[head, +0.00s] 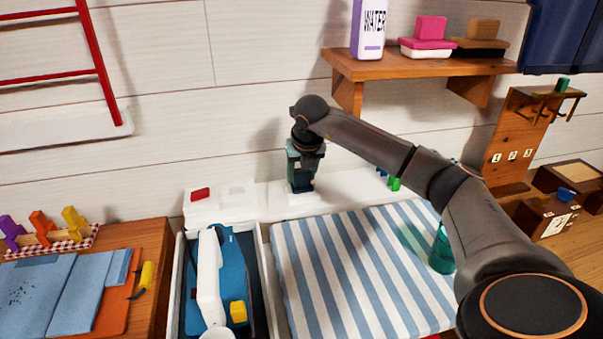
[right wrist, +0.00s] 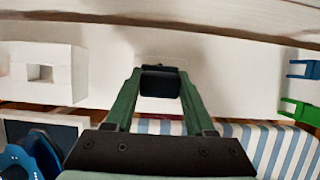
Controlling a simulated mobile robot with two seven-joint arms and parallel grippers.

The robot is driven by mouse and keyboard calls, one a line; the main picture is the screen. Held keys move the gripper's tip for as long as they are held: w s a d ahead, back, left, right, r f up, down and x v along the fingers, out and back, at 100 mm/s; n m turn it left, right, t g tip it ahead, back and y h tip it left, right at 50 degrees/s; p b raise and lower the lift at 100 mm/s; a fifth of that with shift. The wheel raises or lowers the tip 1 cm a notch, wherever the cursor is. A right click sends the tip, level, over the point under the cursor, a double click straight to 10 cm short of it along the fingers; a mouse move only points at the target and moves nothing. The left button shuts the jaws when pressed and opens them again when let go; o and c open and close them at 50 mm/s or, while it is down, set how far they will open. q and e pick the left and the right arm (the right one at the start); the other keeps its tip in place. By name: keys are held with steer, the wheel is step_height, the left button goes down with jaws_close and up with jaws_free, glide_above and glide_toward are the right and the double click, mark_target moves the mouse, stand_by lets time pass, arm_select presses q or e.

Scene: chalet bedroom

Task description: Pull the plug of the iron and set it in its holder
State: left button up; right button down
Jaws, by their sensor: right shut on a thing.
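My right gripper (head: 303,180) points down over the white ledge behind the striped board. In the right wrist view its green fingers (right wrist: 160,85) are shut on a small black block, which looks like the plug (right wrist: 161,84). Whether the plug still sits in a socket, I cannot tell. A white block (right wrist: 42,74) with a square recess, seemingly the holder, lies left of the gripper; its top also shows in the head view (head: 238,192). What looks like the iron, blue with a long white handle (head: 209,275), lies in a tray. No cord is clear. My left gripper is out of view.
A red switch (head: 200,194) is on the white block's left. A striped board (head: 350,270) carries a green cup (head: 441,250). A wooden shelf (head: 420,66) hangs above; the wall is close behind.

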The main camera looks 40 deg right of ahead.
steer(key=shift+f, duration=0.25)
steer(key=shift+c, duration=0.9)
jaws_free()
steer(key=v, duration=1.2)
steer(key=shift+r, duration=0.25)
steer(key=shift+s, duration=0.1)
